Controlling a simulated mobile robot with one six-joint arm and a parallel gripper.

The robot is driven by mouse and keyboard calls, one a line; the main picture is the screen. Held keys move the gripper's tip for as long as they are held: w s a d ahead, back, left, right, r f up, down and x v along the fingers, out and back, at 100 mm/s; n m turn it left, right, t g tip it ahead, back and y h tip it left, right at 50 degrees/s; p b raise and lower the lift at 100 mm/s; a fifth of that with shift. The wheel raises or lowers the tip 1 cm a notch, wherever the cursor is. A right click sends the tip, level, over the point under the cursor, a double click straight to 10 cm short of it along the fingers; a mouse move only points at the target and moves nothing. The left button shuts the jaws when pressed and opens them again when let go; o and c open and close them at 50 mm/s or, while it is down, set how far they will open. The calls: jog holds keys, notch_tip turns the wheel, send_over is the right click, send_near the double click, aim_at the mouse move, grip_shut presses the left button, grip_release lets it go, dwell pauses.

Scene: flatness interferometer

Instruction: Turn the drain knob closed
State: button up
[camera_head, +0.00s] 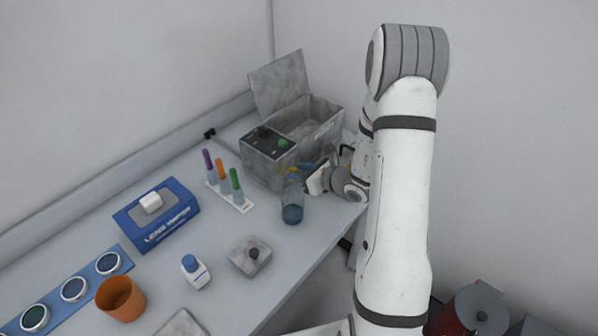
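A grey box-shaped bath (318,118) with its lid (280,82) raised stands at the back of the bench. Its top panel has a black knob (263,132) and a green knob (283,143). A small yellow part (293,170), which may be the drain knob, shows low at the bath's near side; its turn position is too small to tell. My gripper (310,181) is right beside this part, reaching in from the right. Its fingers are small and partly hidden, so contact and opening are unclear. A blue translucent bottle (292,207) stands just below.
A white rack (241,207) with purple, orange and green-capped tubes is left of the bath. A blue device (157,214), white bottle (196,272), grey block (250,257) and orange cup (120,299) stand farther left and nearer. The bench's front edge runs below my arm.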

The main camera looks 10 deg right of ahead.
jog(key=b+v, duration=0.1)
jog(key=v, duration=0.6)
jog(key=shift+s, duration=0.2)
jog(key=shift+d, duration=0.15)
jog(key=s+a+r+n+g, duration=0.85)
jog(key=s+a+n, duration=0.4)
jog(key=n, duration=0.35)
jog(key=s+d+r+n+t+h, duration=0.1)
jog(key=s+d+r+n+h, duration=0.6)
jog(key=n, duration=0.6)
jog(key=shift+s+h, duration=0.4)
jog(key=shift+s, duration=0.8)
jog(key=shift+d+r, duration=0.1)
